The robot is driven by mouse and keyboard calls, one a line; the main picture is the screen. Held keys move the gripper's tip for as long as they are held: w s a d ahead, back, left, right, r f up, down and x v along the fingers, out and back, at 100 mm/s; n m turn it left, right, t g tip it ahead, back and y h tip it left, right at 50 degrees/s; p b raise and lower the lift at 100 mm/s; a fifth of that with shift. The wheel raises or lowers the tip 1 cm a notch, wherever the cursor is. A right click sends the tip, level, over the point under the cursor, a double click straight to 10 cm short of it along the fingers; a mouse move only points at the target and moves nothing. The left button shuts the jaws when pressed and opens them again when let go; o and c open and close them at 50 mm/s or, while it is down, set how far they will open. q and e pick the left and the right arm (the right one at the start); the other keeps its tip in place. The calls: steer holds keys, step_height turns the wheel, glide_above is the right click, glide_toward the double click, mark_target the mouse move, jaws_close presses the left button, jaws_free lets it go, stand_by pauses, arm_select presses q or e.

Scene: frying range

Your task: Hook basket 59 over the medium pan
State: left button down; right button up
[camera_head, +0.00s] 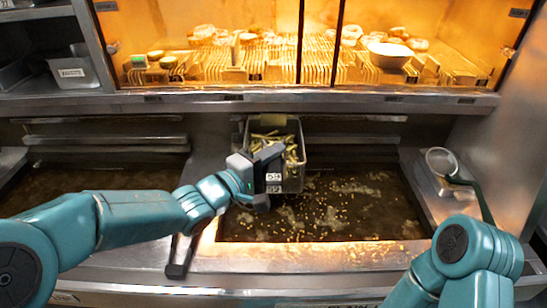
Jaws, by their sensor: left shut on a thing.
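Basket 59 (289,126) is a metal wire basket with pale fries in it and white number labels on its front. It is over the back left part of the right-hand oil pan (345,254), which holds dark, bubbling oil. My left gripper (260,178) is at the front of the basket, shut on it, and covers part of its front left side. I cannot tell whether the basket's back touches the rear rim. Which pan is called medium is not readable. My right arm shows at the lower right, but its gripper is out of view.
Another oil pan (90,185) lies at the left. A round skimmer (441,161) with a dark handle rests on the right ledge. A dark bar (181,258) stands at the front, between the pans.

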arm_select(q)
steer(key=shift+s, duration=0.1)
steer(key=c, duration=0.8)
jaws_free()
steer(key=shift+o, duration=0.2)
steer(key=shift+f, duration=0.1)
steer(key=shift+a, duration=0.1)
steer(key=b+v, duration=0.2)
steer(key=v, duration=1.4)
steer(key=shift+s+a, duration=0.1)
steer(key=shift+s, duration=0.05)
